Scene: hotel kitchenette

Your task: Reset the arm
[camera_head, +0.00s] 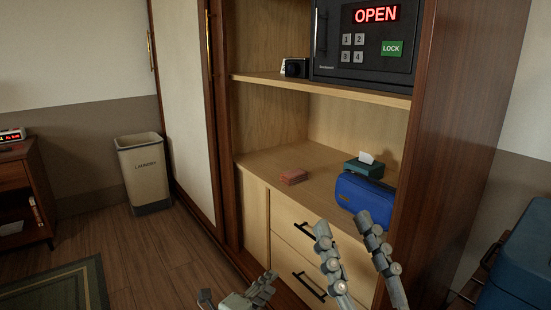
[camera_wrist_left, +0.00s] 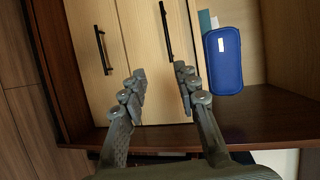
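My left gripper (camera_head: 236,289) is at the bottom edge of the head view, low in front of the cabinet, and mostly cut off. In the left wrist view my left gripper (camera_wrist_left: 160,82) shows two fingers spread apart with nothing between them; the drawer fronts lie behind them. My right gripper (camera_head: 345,226) is at the lower right of the head view, in front of the drawers and below the blue case. Its two fingers point up and stand apart, with nothing between them. Most of both arms is out of view.
A blue case (camera_head: 364,200), green tissue box (camera_head: 362,169) and pink block (camera_head: 293,177) rest on the cabinet's lower shelf. The drawers (camera_head: 290,243) have dark bar handles. An open-topped laundry bin (camera_head: 145,180) stands left. A safe (camera_head: 366,62) sits above. Floor (camera_head: 150,250) at left is clear.

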